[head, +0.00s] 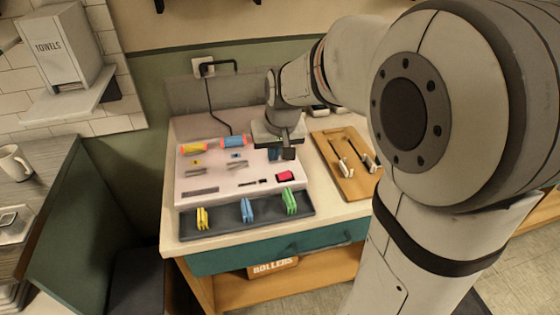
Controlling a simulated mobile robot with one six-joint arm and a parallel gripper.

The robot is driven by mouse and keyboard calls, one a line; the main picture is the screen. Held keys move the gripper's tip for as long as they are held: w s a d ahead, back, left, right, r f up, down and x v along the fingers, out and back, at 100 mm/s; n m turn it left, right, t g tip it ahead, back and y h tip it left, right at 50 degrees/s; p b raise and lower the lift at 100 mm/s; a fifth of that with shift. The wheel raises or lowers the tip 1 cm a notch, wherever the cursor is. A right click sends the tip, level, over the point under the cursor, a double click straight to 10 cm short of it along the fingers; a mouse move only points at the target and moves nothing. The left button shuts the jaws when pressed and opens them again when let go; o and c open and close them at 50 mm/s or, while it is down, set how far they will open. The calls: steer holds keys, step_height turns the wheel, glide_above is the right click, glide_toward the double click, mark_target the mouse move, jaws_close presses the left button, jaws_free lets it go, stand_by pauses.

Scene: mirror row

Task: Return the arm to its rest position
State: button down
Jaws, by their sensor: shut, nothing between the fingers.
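My arm reaches in from the right and bends over the counter (345,213). My gripper (289,153) points down above the right rear part of a white panel (225,191). It is shut, with nothing seen held in it. I cannot tell whether its tips touch the panel or hang just above it. The gripper hides part of a blue thing beside it. A yellow and orange roller (194,149) and a blue and orange roller (233,142) lie along the panel's back edge.
A dark tray (273,216) at the front holds yellow, blue and green pieces. A red block (285,176) sits on the panel. A wooden board (327,143) with tools lies right of my gripper. A cable (209,105) hangs behind. A towel box (66,48) is at upper left.

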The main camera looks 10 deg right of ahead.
step_height(320, 180, up, 5)
steer(key=s+a, duration=0.1)
steer(key=a, duration=0.1)
steer(key=s+d+f, duration=0.2)
steer(key=s, duration=0.7)
steer(key=s+d+f+p, duration=0.1)
steer(key=s+d, duration=0.1)
steer(key=s, duration=0.6)
steer(key=shift+s+d+f+g+h, duration=0.15)
steer(key=shift+s+f+g+h, duration=0.2)
steer(key=shift+g+h, duration=0.05)
